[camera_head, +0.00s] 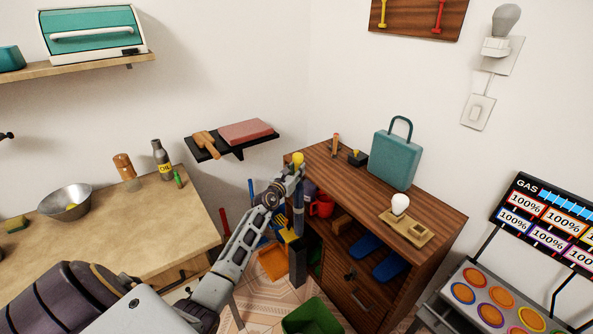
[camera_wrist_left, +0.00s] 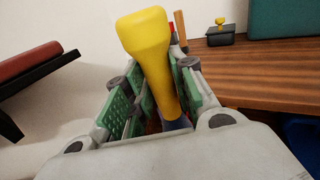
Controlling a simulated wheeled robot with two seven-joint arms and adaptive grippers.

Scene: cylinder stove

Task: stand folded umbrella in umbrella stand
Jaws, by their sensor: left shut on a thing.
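My left gripper (camera_head: 290,175) is shut on the folded umbrella by its yellow handle (camera_head: 297,159). The handle stands up between the green finger pads in the left wrist view (camera_wrist_left: 150,50). The umbrella's blue-grey folded part (camera_head: 298,220) hangs about upright below the gripper, beside the wooden cabinet. A tall, narrow dark box (camera_head: 298,265), which looks like the umbrella stand, is on the floor below it. The umbrella's lower end is hidden, so I cannot tell whether it is inside the stand. My right gripper is not in view.
The wooden cabinet (camera_head: 440,215) stands close on the right, with a teal bag (camera_head: 396,158) on top. A black wall shelf (camera_head: 236,146) is behind left. A workbench (camera_head: 120,225) is at left. A green bin (camera_head: 312,318) and an orange item (camera_head: 272,263) are on the floor.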

